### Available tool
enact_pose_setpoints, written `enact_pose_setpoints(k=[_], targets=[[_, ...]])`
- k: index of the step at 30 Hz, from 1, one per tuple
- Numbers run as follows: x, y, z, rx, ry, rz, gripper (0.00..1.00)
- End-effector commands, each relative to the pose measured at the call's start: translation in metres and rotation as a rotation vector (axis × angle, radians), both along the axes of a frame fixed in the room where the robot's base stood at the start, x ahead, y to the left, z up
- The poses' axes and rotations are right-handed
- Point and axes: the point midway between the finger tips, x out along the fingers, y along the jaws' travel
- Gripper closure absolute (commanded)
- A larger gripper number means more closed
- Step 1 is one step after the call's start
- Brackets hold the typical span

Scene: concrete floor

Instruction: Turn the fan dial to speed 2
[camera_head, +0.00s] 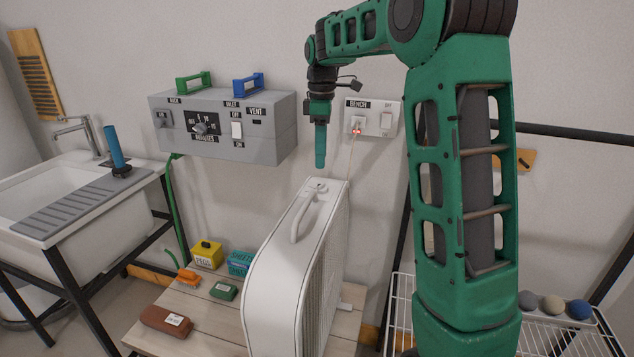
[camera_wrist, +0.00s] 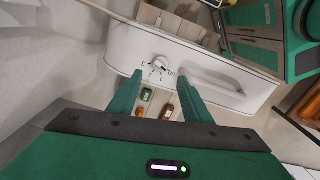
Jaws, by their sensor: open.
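The white fan (camera_head: 285,265) stands upright on a low wooden table. Its top has a long handle, and a small dial (camera_head: 318,186) sits at the far end of that top. In the wrist view the dial (camera_wrist: 160,66) is a pale knob with small dark marks around it, too small to read. My gripper (camera_head: 320,166) points down above the dial end of the fan, apart from it. In the wrist view my gripper (camera_wrist: 160,77) is open and empty, with the dial showing between and just past its fingertips.
A grey wall box (camera_head: 225,145) with knobs and switches hangs behind. A socket panel (camera_head: 388,122) with a red light and cord is beside it. Boxes labelled pegs (camera_head: 207,255) and several small items share the table. A sink (camera_head: 60,190) stands left, a wire rack (camera_head: 550,335) right.

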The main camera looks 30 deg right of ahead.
Motion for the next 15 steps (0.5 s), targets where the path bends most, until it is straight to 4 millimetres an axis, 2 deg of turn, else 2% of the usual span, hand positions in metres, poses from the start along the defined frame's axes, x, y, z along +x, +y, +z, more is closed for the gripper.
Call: enact_pose_setpoints(k=[9, 15], targets=[[-0.001, 0.000, -0.057, 0.001, 0.003, -0.001, 0.55], [-0.001, 0.000, -0.078, 0.000, 0.000, -0.002, 0.55]])
